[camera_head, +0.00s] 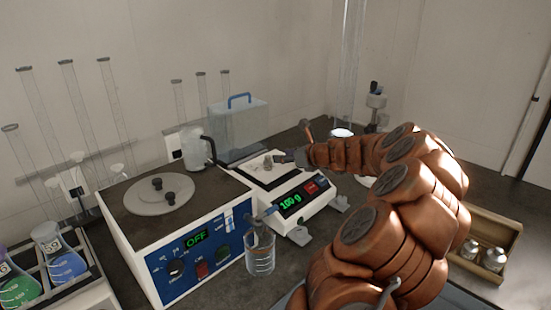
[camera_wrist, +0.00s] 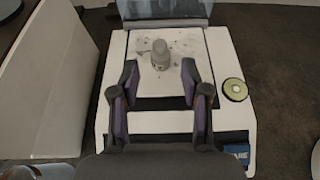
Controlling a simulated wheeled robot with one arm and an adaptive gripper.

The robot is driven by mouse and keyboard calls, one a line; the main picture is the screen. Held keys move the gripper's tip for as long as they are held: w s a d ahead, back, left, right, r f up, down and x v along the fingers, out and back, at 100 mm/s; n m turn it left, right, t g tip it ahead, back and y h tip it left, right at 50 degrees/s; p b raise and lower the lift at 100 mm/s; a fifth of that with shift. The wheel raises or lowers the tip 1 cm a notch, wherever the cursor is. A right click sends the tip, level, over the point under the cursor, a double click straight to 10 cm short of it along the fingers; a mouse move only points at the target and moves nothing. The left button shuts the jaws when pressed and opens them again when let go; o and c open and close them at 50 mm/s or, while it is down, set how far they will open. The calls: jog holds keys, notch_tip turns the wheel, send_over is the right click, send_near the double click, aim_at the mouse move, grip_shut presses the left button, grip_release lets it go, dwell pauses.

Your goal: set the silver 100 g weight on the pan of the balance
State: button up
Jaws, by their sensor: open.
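The balance's display (camera_head: 290,202) reads 100 g in green. My gripper (camera_wrist: 159,78) is open, with its two fingers apart over the pan. In the head view my gripper (camera_head: 283,158) reaches the pan from the right.
A clear cover with a blue handle (camera_head: 240,120) stands behind. A wooden box (camera_head: 510,235) with silver weights lies at right. Flasks stand far left.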

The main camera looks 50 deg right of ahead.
jog(key=v, duration=0.4)
jog(key=shift+s+r, duration=0.1)
jog(key=shift+s, duration=0.25)
jog(key=shift+a, duration=0.1)
dwell(0.3)
